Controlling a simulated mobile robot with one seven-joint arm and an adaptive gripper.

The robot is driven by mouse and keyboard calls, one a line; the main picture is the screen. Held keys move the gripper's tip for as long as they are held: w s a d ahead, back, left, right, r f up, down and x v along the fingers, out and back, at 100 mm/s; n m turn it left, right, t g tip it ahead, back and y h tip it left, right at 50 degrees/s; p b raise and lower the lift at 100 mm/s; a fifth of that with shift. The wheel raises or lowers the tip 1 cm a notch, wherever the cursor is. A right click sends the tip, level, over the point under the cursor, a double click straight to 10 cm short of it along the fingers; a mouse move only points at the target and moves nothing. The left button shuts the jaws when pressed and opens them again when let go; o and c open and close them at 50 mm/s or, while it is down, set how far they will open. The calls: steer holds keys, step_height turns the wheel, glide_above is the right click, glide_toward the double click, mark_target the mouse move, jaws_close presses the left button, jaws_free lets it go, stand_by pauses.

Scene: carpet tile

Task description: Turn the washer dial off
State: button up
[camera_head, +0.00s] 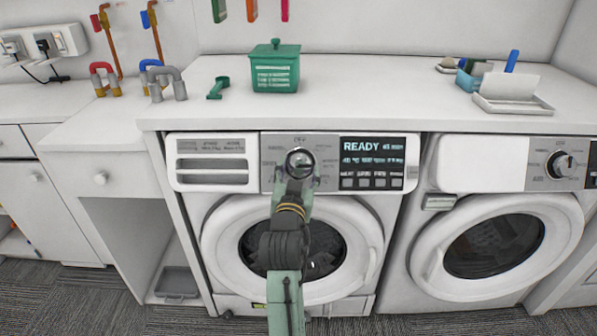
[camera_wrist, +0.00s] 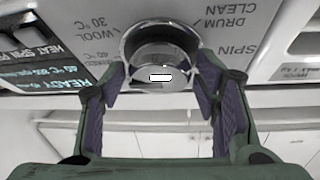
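The washer dial (camera_head: 300,162) is a round silver knob on the grey panel of the left washer (camera_head: 212,205). It also shows large at the top middle of the wrist view (camera_wrist: 160,52), where the panel print is upside down. A label above the dial in the head view looks like "OFF"; I cannot tell where the dial points. My gripper (camera_head: 298,183) is at the dial from below. In the wrist view its two purple-padded fingers (camera_wrist: 156,84) are spread, one at each side of the dial's near edge. I cannot tell whether they touch it.
The left washer's lit display (camera_head: 372,153) reads "READY". A second washer (camera_head: 482,160) with its own dial (camera_head: 561,164) stands at the right. The white counter (camera_head: 380,90) above holds a green box (camera_head: 275,70), a green scoop (camera_head: 218,88) and a white tray (camera_head: 512,103).

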steer(key=c, duration=0.7)
